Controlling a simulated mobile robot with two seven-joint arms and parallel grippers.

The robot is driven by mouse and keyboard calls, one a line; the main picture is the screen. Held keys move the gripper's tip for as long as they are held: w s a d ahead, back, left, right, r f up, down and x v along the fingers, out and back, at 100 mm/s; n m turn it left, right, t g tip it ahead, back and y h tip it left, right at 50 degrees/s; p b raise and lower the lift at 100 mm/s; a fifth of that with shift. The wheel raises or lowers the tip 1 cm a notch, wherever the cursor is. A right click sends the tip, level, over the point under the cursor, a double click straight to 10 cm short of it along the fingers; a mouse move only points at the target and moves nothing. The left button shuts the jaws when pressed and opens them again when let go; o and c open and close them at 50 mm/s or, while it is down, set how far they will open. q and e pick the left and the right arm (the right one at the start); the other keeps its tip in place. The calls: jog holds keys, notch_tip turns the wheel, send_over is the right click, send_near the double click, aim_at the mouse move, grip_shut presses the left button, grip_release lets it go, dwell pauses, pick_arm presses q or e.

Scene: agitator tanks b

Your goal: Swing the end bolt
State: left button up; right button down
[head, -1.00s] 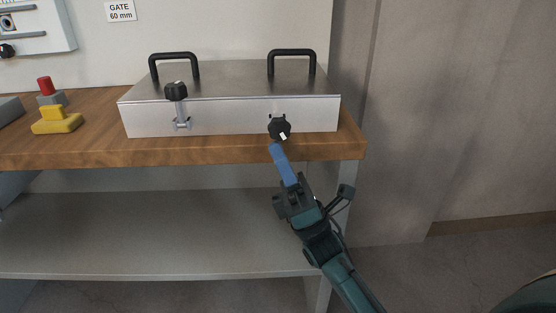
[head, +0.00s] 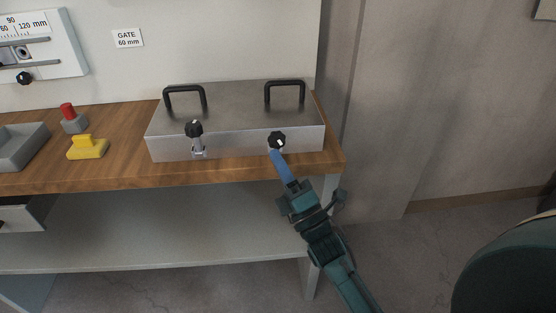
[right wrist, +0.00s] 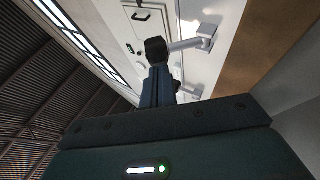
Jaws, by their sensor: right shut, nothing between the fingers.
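A metal box with a lid (head: 235,146) stands on the wooden bench, with two black-knobbed swing bolts on its front. The left bolt (head: 194,130) stands upright, its knob at the lid's edge. The right-end bolt (head: 277,140) sticks outward from the front wall, its knob towards me. In the right wrist view the bolt's rod (right wrist: 184,45) runs from a bracket to the black knob (right wrist: 155,50). My right gripper (head: 275,155) is shut and empty, its blue fingertips just below that knob. I cannot tell whether they touch it. My left gripper is not in view.
Two black handles (head: 285,84) rise from the lid. A yellow block (head: 88,149), a red-topped button (head: 68,112) and a grey tray (head: 20,160) lie to the left. A lower shelf (head: 170,235) runs beneath the wooden bench (head: 110,180).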

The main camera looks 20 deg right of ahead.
aim_at(278, 142)
jog(key=r+g+p, duration=0.1)
jog(key=p, duration=0.1)
jog(key=r+m+h+p, duration=0.1)
jog(key=p, duration=0.2)
jog(key=r+m+g+p, duration=0.1)
jog(key=p, duration=0.2)
jog(key=shift+w+d+r+g+h, duration=0.15)
jog(key=shift+w+r+g+h, duration=0.15)
jog(key=shift+w+h, duration=0.1)
jog(key=shift+w+r+m+g+h+p, duration=0.1)
jog(key=shift+m+g+h+p, duration=0.25)
jog(key=shift+p, duration=0.35)
jog(key=shift+w+m+g+p, duration=0.25)
jog(key=shift+g+p, duration=0.1)
jog(key=shift+p, duration=0.15)
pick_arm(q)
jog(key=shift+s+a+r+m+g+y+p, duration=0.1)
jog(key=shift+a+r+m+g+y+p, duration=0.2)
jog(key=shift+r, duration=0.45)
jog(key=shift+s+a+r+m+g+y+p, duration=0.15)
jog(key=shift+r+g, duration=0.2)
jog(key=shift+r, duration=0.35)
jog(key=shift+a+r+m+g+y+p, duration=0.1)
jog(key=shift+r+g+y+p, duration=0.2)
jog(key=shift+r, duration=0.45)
pick_arm(e)
jog(key=shift+w+d+r, duration=0.25)
jog(key=shift+w+r, duration=0.05)
jog(key=shift+w, duration=0.2)
jog(key=shift+w+r, duration=0.1)
